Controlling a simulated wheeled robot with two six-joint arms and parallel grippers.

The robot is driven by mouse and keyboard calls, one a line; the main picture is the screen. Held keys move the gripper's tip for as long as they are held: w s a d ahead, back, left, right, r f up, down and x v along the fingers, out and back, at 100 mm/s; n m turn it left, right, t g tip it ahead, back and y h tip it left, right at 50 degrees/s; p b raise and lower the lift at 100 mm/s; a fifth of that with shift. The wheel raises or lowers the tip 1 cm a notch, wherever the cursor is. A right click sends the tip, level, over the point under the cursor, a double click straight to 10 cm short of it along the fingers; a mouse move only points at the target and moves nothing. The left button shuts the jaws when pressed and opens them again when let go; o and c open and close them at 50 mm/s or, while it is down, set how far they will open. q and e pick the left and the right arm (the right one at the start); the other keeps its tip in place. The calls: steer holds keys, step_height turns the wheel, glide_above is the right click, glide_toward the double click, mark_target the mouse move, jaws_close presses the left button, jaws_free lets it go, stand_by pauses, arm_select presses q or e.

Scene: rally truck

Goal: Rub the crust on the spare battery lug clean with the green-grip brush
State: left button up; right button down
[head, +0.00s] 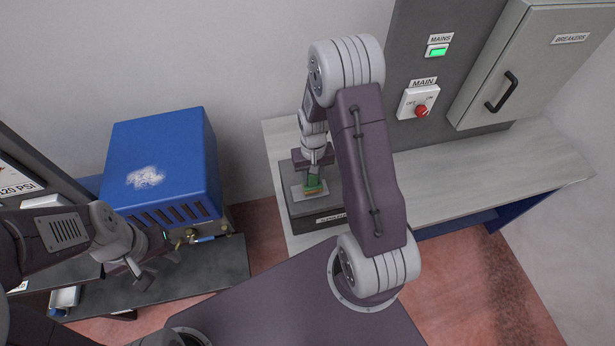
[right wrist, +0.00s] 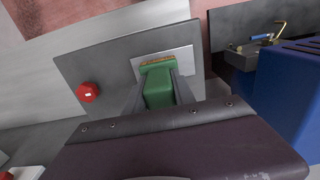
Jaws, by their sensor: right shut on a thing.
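My right gripper (head: 314,176) is shut on the green-grip brush (head: 314,186), which also shows in the right wrist view (right wrist: 158,88). The brush's tan bristle end (right wrist: 157,63) is at a pale metal plate (right wrist: 185,62) on top of a dark grey box (head: 300,212) with a label on its front. I cannot tell whether the bristles touch the plate. The crust is not distinguishable; the brush may hide it. A red round cap (right wrist: 88,92) stands on the box's top. My left gripper (head: 148,270) is open and empty at the lower left.
The box sits on a pale bench (head: 480,172). A blue housing (head: 160,160) stands left, with brass fittings (head: 190,236) by its front and a dark shelf (head: 215,270) below. A red MAIN switch (head: 421,111) and breaker cabinet (head: 535,65) are behind right.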

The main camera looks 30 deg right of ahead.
steer(key=shift+s+d+f, duration=0.1)
steer(key=shift+s+d, duration=0.1)
steer(key=shift+d, duration=0.55)
steer(key=shift+s+d, duration=0.15)
steer(key=shift+d, duration=0.55)
steer(key=shift+f+b, duration=0.5)
steer(key=shift+f, duration=0.1)
steer(key=shift+s+d+r, duration=0.1)
steer(key=shift+s+d, duration=0.05)
steer(key=shift+d, duration=0.25)
steer(key=shift+w+a, duration=0.25)
steer(key=shift+a, duration=0.7)
